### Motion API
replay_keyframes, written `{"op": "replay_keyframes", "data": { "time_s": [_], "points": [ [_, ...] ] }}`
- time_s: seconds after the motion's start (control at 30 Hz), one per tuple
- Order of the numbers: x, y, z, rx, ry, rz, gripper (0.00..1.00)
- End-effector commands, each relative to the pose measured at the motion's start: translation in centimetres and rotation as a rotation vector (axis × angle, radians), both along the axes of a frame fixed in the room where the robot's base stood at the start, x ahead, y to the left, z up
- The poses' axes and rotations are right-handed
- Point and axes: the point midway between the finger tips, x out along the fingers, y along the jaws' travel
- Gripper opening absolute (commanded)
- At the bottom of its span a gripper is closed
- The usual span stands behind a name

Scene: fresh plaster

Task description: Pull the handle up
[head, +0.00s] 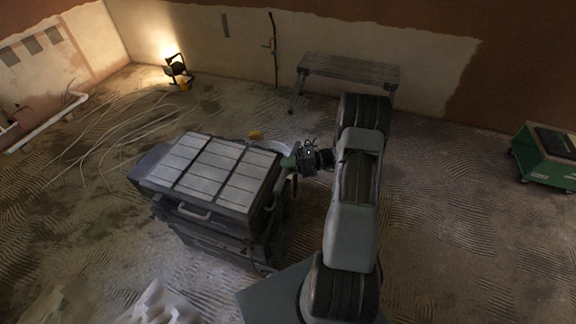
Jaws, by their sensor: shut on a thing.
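A dark grey stacked toolbox (262,233) with a light panelled lid (215,165) stands on the floor left of my arm. A pale grab handle (190,213) shows on its front side. My gripper (290,162) is at the toolbox's upper right edge, level with the lid, and is shut. A small green part shows at the fingertips. What it grips is small and mostly hidden, and looks like a handle at that edge.
A trestle bench (348,68) stands by the back wall, and a lit work lamp (176,68) at the back left. Loose cables (110,130) lie on the left floor. A green crate (545,160) is at the far right. The floor right of my arm is clear.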

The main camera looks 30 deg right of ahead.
Motion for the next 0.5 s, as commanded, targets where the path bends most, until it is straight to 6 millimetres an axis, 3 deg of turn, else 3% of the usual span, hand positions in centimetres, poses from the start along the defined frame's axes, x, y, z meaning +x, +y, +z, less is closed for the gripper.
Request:
{"op": "replay_keyframes", "data": {
  "time_s": [0.3, 0.33, 0.5],
  "points": [
    [0.17, -0.06, 0.6, 0.007, -0.007, 0.001, 0.0],
    [0.18, -0.07, 0.62, 0.007, -0.007, 0.001, 0.27],
    [0.16, -0.09, 0.57, 0.006, -0.007, 0.0, 0.43]
  ]
}}
